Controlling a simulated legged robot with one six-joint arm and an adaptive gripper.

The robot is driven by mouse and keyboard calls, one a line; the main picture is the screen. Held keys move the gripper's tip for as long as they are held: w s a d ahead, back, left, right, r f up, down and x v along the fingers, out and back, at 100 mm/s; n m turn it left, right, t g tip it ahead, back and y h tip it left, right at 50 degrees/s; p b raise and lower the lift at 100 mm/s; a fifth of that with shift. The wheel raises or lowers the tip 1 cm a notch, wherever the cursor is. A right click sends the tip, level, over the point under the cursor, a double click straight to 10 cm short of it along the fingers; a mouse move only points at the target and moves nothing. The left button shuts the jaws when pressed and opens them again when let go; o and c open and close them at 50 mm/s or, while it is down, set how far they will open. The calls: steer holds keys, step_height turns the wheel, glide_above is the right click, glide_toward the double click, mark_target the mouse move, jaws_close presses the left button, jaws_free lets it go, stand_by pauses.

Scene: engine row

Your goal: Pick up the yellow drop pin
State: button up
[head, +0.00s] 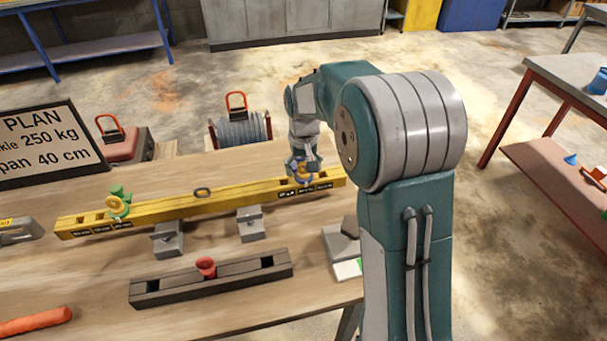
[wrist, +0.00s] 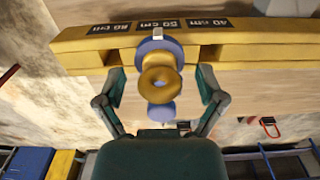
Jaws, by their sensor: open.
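A yellow ring-shaped piece, apparently the head of the yellow drop pin (wrist: 161,84), sits against a blue fitting (wrist: 158,46) at the long yellow beam (wrist: 225,77). In the wrist view my gripper (wrist: 161,88) is open, with one finger on each side of the yellow piece and gaps between. In the head view my gripper (head: 303,166) is at the beam's right end, over the blue fitting, and partly hides it. A green fitting with a similar yellow ring (head: 118,206) is at the beam's left end. The pin's shaft is hidden.
The beam rests on two grey blocks (head: 168,240) on the wooden table (head: 95,275). A dark rail (head: 215,281) holding a red piece (head: 206,266) lies in front. A plan sign (head: 45,141) stands at the left, and a grey cable drum (head: 242,130) is behind the beam.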

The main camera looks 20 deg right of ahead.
jaws_close()
